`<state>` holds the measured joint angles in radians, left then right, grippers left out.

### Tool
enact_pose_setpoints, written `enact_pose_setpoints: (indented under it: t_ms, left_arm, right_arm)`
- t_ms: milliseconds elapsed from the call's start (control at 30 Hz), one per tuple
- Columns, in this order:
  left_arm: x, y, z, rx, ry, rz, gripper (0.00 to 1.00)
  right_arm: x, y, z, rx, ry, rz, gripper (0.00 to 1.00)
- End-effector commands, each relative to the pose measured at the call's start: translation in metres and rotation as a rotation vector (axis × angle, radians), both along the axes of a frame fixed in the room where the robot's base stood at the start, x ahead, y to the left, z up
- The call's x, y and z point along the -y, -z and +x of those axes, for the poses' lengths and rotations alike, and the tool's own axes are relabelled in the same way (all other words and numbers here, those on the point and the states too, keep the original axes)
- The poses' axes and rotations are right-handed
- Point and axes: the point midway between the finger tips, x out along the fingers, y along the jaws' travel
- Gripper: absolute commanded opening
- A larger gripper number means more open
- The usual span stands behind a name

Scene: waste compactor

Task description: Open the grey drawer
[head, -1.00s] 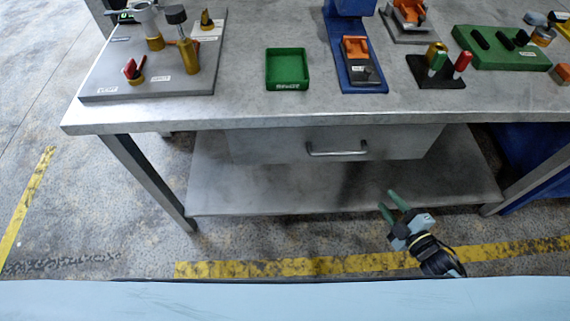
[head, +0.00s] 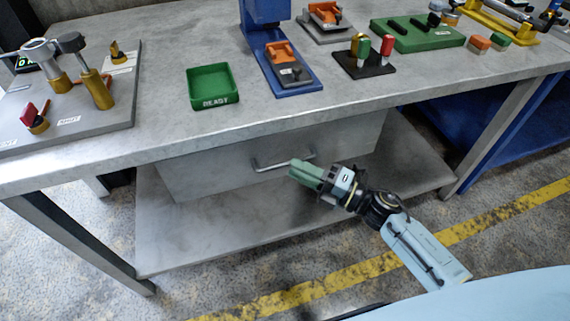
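The grey drawer (head: 215,174) hangs under the tabletop and looks shut. Its bar handle (head: 268,166) is on the middle of the front. My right gripper (head: 293,171) comes in from the lower right, its green fingers pointing left at the right end of the handle. The fingers overlap that end in the head view; I cannot tell whether they touch it. The two fingers look close together, and any gap between them is hard to make out. My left gripper is not in view.
The metal table (head: 165,135) carries a green tray (head: 213,88), a blue press stand (head: 297,88), a black holder (head: 365,68) and a grey fixture plate (head: 85,122). A lower shelf (head: 190,237) lies below the drawer. Open floor lies in front.

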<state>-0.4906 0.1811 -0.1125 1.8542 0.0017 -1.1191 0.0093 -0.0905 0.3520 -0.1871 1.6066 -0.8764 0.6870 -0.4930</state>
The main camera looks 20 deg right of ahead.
Motion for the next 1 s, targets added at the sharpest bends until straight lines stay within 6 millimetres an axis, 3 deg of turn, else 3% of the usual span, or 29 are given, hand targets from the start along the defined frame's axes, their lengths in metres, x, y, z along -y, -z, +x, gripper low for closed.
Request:
enact_pose_setpoints:
  t_ms: [300,633,867,1000]
  left_arm:
    - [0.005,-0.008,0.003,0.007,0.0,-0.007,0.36]
    - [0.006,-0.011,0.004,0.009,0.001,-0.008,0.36]
    - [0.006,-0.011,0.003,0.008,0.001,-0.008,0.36]
    - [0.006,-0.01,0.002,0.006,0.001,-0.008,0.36]
  right_arm:
    - [-0.028,-0.004,0.025,-0.001,0.0,0.0,0.33]
    - [-0.03,-0.005,0.028,-0.001,0.001,0.0,0.33]
    - [-0.03,-0.005,0.027,-0.001,0.001,0.0,0.02]
    - [-0.03,-0.005,0.027,-0.001,0.001,0.0,0.0]
